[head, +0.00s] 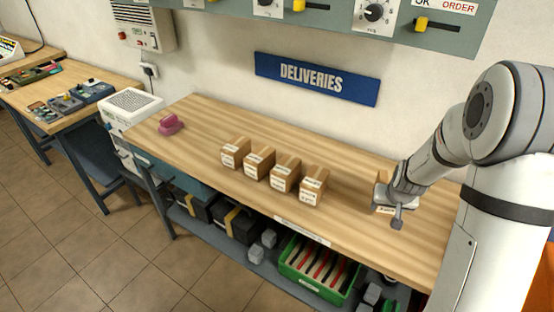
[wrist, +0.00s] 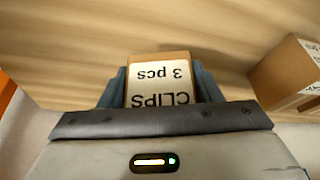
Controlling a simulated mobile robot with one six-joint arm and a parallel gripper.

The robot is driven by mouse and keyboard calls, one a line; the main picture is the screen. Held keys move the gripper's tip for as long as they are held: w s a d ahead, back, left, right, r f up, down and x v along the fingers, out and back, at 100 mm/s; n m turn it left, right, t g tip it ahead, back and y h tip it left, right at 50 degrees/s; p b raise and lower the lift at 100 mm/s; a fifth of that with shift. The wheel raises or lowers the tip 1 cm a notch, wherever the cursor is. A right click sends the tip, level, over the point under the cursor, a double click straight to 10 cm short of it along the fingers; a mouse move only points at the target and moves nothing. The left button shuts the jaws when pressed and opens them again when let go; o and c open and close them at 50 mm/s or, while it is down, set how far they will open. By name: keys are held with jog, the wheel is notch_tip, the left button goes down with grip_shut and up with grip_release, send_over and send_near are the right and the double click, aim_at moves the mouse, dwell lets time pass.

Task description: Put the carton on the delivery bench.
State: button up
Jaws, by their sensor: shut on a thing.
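The delivery bench (head: 235,209) is the long wooden bench under the blue DELIVERIES sign. My gripper (head: 384,198) is at the right part of the bench, shut on a small brown carton (head: 381,180). In the wrist view the carton (wrist: 158,60) sits between the two fingers of my gripper (wrist: 160,85), its white label reading CLIPS 3 pcs upside down. The wood of the bench shows behind it. The gripper hides much of the carton in the head view, and I cannot tell whether its base touches the bench top.
Several similar cartons (head: 285,174) stand in a row left of my gripper; one carton (wrist: 288,75) shows at right in the wrist view. A pink object (head: 171,125) lies at the bench's left end. A blue DELIVERIES sign (head: 317,78) hangs behind. A green crate (head: 318,270) is below.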

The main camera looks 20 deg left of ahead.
aim_at(377, 224)
jog(key=b, duration=0.4)
jog(key=shift+w, duration=0.3)
jog(key=shift+r+b, duration=0.35)
jog(key=shift+b, duration=0.9)
jog(key=r+b, duration=0.1)
jog(key=b, duration=0.2)
jog(key=shift+s+a+r+n, duration=0.1)
jog(key=shift+s+r+n, duration=0.1)
jog(key=shift+n, duration=0.1)
jog(key=shift+b+v, duration=0.9)
jog(key=shift+v, duration=0.15)
notch_tip(377, 224, down, 10)
jog(key=shift+a, duration=0.1)
jog(key=shift+f, duration=0.15)
jog(key=o, duration=1.2)
jog(key=shift+o, duration=0.2)
